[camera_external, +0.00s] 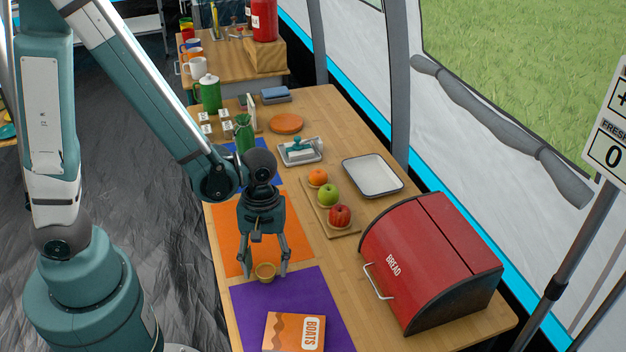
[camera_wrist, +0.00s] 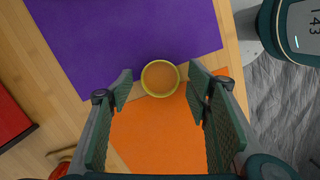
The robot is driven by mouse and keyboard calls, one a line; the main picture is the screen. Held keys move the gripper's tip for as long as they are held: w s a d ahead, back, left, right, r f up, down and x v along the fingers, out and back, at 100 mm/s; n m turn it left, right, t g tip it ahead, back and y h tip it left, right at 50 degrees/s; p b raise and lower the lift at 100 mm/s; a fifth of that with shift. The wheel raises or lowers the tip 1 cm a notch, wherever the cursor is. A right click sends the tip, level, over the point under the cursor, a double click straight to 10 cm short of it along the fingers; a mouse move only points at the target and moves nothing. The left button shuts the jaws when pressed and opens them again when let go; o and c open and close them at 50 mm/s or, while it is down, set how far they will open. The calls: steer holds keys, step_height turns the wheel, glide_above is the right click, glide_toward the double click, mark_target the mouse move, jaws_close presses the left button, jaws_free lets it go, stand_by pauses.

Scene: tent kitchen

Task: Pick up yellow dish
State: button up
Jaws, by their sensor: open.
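The yellow dish (camera_external: 265,272) is a small round bowl with a brownish-orange inside. It sits upright near the gap between the orange mat and the purple mat. In the wrist view the dish (camera_wrist: 160,78) shows as a yellow ring just beyond my fingertips and roughly midway between them. My gripper (camera_external: 268,273) points down over the dish, with one finger on either side of it. In the wrist view my gripper (camera_wrist: 160,85) is open and empty. I cannot tell exactly how high the fingertips are above the table.
An orange mat (camera_external: 228,235) lies under my gripper. A red bread box (camera_external: 430,260), a board (camera_external: 345,231) with fruit, and a white tray (camera_external: 373,176) stand to the right.

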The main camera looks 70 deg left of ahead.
steer(key=shift+f, duration=0.45)
steer(key=shift+c, duration=0.5)
steer(key=c, duration=0.9)
